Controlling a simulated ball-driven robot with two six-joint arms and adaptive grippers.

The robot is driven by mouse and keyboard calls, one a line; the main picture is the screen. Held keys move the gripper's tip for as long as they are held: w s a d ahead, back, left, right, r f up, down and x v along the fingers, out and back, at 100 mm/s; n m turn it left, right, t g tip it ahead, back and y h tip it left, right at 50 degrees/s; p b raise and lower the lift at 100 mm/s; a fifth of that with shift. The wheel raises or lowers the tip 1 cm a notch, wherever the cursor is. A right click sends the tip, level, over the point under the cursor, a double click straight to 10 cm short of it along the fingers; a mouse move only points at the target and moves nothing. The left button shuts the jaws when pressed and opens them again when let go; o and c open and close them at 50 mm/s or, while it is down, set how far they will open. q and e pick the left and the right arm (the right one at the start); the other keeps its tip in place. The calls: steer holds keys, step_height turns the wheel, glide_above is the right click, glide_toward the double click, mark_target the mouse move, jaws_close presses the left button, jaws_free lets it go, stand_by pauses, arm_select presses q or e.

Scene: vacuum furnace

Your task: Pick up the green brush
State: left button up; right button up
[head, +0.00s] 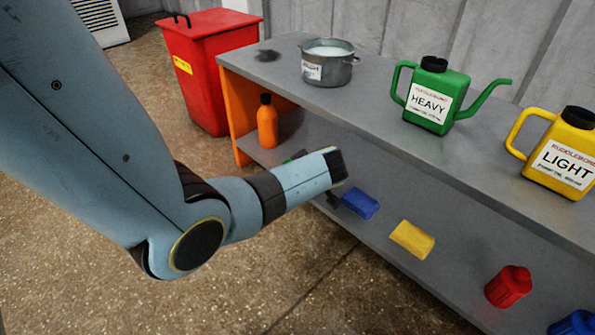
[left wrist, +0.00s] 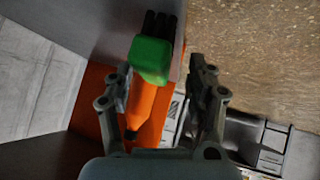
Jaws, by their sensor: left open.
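The green brush (left wrist: 152,58) has dark bristles (left wrist: 160,25) and shows at the top middle of the left wrist view. In the head view only a small green piece of the brush (head: 297,155) shows behind my left forearm, on the lower shelf. My left gripper (left wrist: 161,74) is open, its two fingers apart, with the brush's green part seen between and just beyond the tips. Nothing is gripped. My right gripper is not in view.
An orange bottle (head: 267,122) stands on the lower shelf (head: 385,205); it shows behind the brush in the wrist view (left wrist: 150,105). Blue (head: 360,203) and yellow (head: 412,239) brushes lie to the right. The upper shelf (head: 378,95) holds a pot (head: 327,72) and cans.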

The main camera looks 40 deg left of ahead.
arm_select(q)
steer(key=v, duration=1.2)
steer(key=shift+s+f, duration=0.1)
